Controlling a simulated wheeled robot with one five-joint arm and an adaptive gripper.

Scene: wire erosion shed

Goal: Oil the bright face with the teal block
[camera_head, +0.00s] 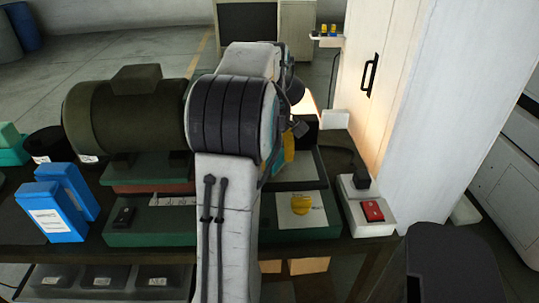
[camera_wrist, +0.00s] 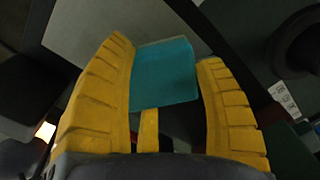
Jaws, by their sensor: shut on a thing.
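My gripper (camera_wrist: 170,85) is shut on a teal block (camera_wrist: 163,75), which sits between its two ribbed yellow fingers in the wrist view. A flat pale grey face (camera_wrist: 105,22) lies beyond the block; I cannot tell whether the block touches it. In the head view my arm hides most of my gripper, and only a bit of yellow finger shows at its right edge. The held block is hidden there. A pale grey plate (camera_head: 306,170) lies on the bench right of my arm; I cannot be sure that it is the bright face.
A dark olive motor-like cylinder (camera_head: 115,115) stands left of my arm. Blue boxes (camera_head: 55,215) and a teal tray (camera_head: 12,157) are further left. A switch box with a red button (camera_head: 373,211) sits at right, near a white cabinet (camera_head: 385,75).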

